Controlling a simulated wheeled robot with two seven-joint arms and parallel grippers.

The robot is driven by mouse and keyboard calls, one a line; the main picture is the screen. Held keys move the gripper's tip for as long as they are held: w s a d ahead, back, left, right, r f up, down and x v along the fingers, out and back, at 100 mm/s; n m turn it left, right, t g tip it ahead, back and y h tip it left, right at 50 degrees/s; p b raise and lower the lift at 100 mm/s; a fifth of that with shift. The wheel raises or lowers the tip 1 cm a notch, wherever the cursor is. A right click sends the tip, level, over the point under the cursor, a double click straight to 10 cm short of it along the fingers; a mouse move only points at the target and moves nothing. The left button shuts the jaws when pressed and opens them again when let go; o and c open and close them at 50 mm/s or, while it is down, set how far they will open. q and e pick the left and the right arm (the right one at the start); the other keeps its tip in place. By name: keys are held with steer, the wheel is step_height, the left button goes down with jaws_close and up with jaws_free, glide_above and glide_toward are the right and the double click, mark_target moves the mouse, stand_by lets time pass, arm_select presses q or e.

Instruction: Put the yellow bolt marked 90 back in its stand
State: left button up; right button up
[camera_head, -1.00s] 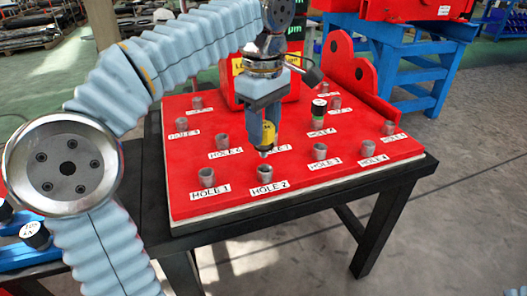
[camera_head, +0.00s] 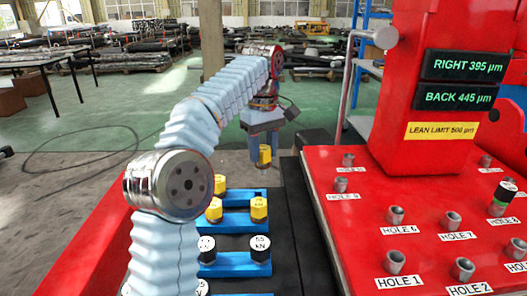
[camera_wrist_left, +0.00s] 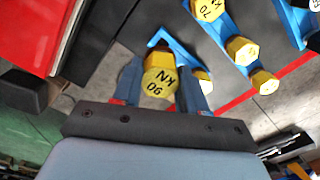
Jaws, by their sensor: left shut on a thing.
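My left gripper (camera_head: 263,143) is shut on the yellow bolt marked 90 (camera_head: 264,156). It holds the bolt upright in the air near the farthest blue stand (camera_head: 243,198). A yellow bolt (camera_head: 220,185) sits at that stand's left end; its right end shows no bolt. In the left wrist view the held bolt (camera_wrist_left: 160,82) shows its marking upside down between the fingers, with part of a blue stand (camera_wrist_left: 180,46) behind it. Whether bolt and stand touch is hidden. My right gripper is not in view.
A nearer blue stand (camera_head: 236,222) holds two yellow bolts, and another (camera_head: 235,268) holds two white-topped bolts. The red plate (camera_head: 350,222) with numbered holes and the red crane base (camera_head: 420,120) stand to the right. Open floor lies beyond the stands.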

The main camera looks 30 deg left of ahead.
arm_select(q)
steer(key=shift+a, duration=0.8)
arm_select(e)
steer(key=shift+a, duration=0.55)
arm_select(q)
steer(key=shift+f, duration=0.1)
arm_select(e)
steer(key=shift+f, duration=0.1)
arm_select(q)
step_height(320, 180, down, 5)
steer(key=b, duration=0.4)
steer(key=shift+f, duration=0.35)
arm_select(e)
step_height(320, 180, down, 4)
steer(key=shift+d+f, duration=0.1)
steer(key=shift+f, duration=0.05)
arm_select(q)
steer(key=shift+f, duration=0.1)
steer(key=shift+f+b, duration=1.2)
steer(key=shift+f, duration=0.3)
steer(key=o, duration=1.2)
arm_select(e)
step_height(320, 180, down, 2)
